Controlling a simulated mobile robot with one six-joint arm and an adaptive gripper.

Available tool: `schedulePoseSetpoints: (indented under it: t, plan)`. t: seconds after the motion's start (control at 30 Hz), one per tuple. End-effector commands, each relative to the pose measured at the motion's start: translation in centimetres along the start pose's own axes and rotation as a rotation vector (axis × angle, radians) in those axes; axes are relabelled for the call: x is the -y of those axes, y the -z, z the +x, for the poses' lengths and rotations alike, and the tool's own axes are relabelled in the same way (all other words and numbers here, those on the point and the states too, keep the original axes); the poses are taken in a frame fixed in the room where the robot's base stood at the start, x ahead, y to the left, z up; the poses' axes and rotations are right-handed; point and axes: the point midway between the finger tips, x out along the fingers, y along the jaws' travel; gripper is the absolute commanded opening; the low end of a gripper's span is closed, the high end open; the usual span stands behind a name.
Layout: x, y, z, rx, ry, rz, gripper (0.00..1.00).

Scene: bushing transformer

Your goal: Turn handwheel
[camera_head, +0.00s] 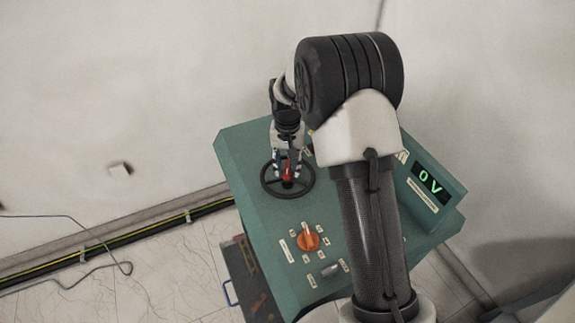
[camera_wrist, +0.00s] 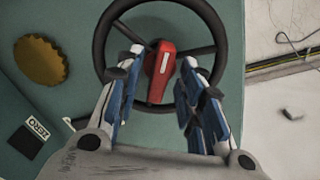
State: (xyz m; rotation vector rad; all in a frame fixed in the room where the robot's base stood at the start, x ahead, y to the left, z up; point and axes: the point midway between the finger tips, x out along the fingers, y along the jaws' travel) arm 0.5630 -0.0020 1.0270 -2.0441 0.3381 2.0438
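The handwheel (camera_head: 264,184) is a black ring with spokes and a red centre piece on the top of a green console. In the wrist view the handwheel (camera_wrist: 103,45) fills the upper middle, with the red piece (camera_wrist: 159,72) at its hub bearing a white stripe. My gripper (camera_head: 287,167) is over the wheel. In the wrist view its two blue-and-grey fingers (camera_wrist: 160,75) are spread, one on each side of the red piece, with gaps visible between. Whether the fingertips touch the spokes cannot be told.
A yellow-brown round cap (camera_wrist: 41,62) lies left of the wheel. Cables (camera_head: 150,229) run along the wall's foot.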

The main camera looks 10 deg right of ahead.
Motion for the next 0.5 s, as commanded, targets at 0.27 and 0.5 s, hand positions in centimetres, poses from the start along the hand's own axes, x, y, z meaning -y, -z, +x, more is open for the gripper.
schedulePoseSetpoints:
  t: [0.27, 0.5]
  plan:
    - [0.00, 0.00, -0.02, 0.000, 0.000, 0.000, 0.29]
    - [0.00, 0.00, -0.03, 0.000, 0.000, 0.000, 0.13]
